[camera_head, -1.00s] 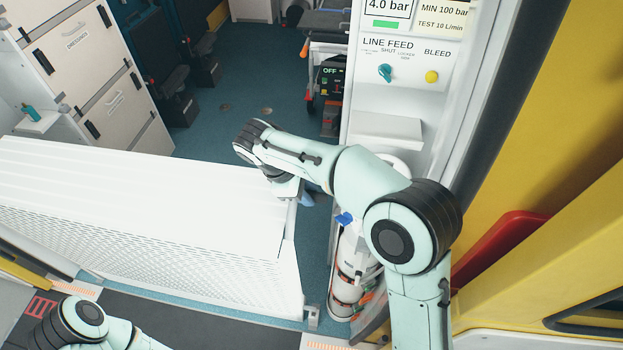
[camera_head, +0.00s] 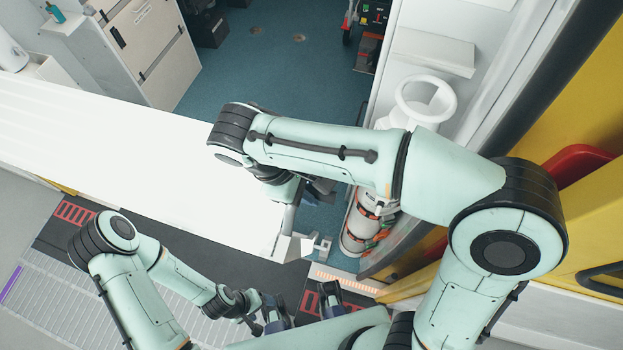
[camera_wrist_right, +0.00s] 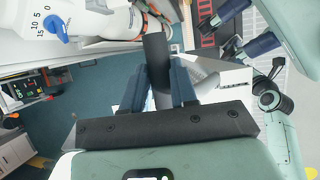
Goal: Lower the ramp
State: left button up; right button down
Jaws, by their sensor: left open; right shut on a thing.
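The ramp (camera_head: 130,165) is a large white panel across the left of the head view, its right end by the floor edge. It appears tilted towards me. My right gripper (camera_head: 312,190) is at the ramp's right end, partly hidden under my forearm. In the right wrist view its dark blue fingers (camera_wrist_right: 160,85) are shut on a dark bar (camera_wrist_right: 155,50); whether this is the ramp's handle is hard to tell. A pale end of the ramp (camera_wrist_right: 234,76) shows beside them. My left gripper (camera_head: 305,306) is open and empty, below the ramp's right end.
Orange-strapped cylinders (camera_head: 362,220) stand just right of the ramp's end, below a white ring-shaped holder (camera_head: 426,100). White cabinets (camera_head: 140,40) are behind the ramp. Blue floor (camera_head: 280,75) lies open inside. A yellow door (camera_head: 590,220) is at the right.

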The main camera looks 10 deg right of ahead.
jog(key=c, duration=0.9)
grip_release()
jog(key=shift+a, duration=0.1)
pick_arm(q)
jog(key=shift+w, duration=0.1)
jog(key=r+p, duration=0.1)
jog(key=w+r+p, duration=0.1)
jog(key=r+p, duration=0.1)
jog(key=r, duration=0.1)
jog(key=shift+w+p, duration=0.25)
jog(key=shift+p, duration=0.05)
pick_arm(e)
jog(key=v, duration=1.3)
jog(key=shift+r, duration=0.2)
pick_arm(q)
jog(key=shift+a, duration=0.15)
